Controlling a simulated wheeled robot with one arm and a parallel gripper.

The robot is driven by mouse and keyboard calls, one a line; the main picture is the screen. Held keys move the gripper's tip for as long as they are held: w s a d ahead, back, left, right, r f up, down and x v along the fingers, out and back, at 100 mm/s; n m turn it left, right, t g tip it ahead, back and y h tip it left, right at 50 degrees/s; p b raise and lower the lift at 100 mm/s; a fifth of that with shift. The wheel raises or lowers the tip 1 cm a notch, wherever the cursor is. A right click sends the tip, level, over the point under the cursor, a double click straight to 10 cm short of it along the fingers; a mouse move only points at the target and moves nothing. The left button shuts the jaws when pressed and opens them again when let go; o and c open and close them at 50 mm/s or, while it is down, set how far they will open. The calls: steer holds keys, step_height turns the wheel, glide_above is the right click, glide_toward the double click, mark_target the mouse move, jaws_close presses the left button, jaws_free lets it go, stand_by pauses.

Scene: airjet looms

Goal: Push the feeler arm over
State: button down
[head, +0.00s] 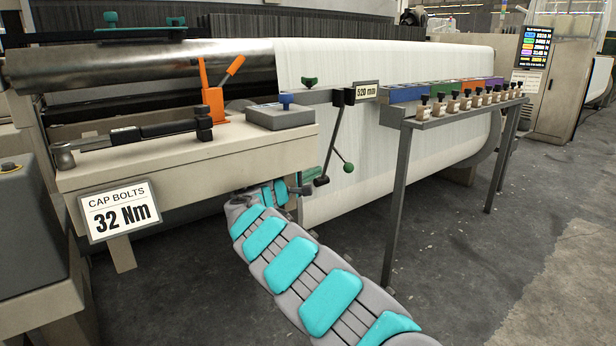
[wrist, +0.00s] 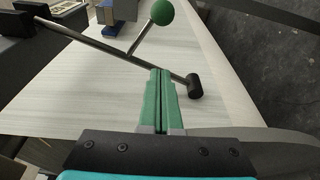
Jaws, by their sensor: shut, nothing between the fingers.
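The feeler arm (head: 332,137) is a thin dark rod hanging from a bracket beside the 520 mm sign. It has a black roller at its low end and a side branch with a green ball. It stands in front of the white warp sheet. In the wrist view the feeler arm (wrist: 97,43) runs from upper left to the black roller, with the green ball at top centre. My gripper (wrist: 160,72) is shut and empty, its green fingertips appearing close to the rod between branch and roller; contact cannot be told. In the head view my gripper (head: 302,188) is small, left of the roller.
The white warp beam (head: 420,130) lies behind. A rack (head: 450,118) with colored bins and several small capped items stands to the right. A beige loom ledge (head: 185,160) with an orange lever (head: 213,95) and a 32 Nm sign (head: 119,211) is left. Floor at right is clear.

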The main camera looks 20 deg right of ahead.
steer(key=d, duration=0.6)
steer(key=shift+s+r, duration=0.2)
steer(key=shift+s, duration=0.05)
stand_by(0.3)
steer(key=shift+s, duration=0.15)
